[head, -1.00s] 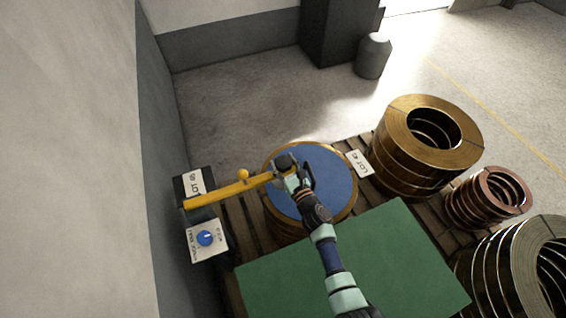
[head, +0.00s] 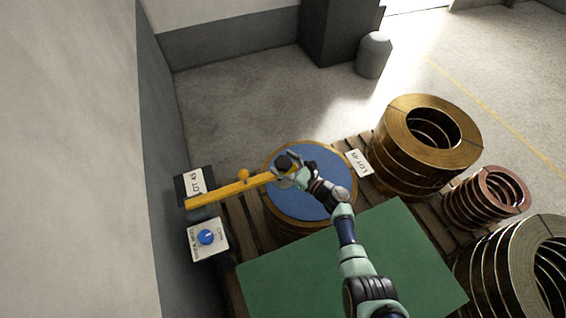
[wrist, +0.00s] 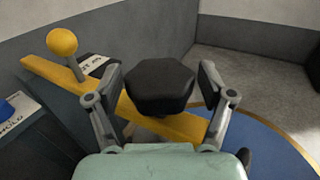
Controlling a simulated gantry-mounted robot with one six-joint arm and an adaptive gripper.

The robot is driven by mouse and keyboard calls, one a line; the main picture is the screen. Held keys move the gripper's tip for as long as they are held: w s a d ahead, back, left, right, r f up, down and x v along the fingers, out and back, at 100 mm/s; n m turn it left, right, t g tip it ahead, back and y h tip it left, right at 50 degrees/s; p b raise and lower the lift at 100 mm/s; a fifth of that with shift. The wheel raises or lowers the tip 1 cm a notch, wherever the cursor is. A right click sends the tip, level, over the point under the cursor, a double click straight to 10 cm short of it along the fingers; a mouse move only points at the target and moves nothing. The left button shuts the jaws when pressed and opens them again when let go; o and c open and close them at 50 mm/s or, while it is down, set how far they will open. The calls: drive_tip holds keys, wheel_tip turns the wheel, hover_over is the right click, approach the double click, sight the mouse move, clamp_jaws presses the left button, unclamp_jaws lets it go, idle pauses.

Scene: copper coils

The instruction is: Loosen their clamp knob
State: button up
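The black clamp knob (head: 283,162) stands on the end of a yellow bar (head: 235,188), over the blue disc (head: 322,178) on top of a coil. In the wrist view the knob (wrist: 160,86) has a lobed, faceted head and sits above the yellow bar (wrist: 185,125). My gripper (head: 293,168) is at the knob, coming from the right. In the wrist view my gripper (wrist: 160,78) is open, with one finger on each side of the knob. A gap shows on both sides, and nothing is held.
A yellow ball (head: 243,174) rises from the bar. A blue dial (head: 207,237) on a white plate and a LOT 45 label (head: 195,182) are at the left, near the wall. A green sheet (head: 300,275) lies in front. Brass (head: 425,145) and copper coils (head: 487,198) stand right.

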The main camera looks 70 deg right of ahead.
drive_tip(key=v, duration=1.2)
idle(0.5)
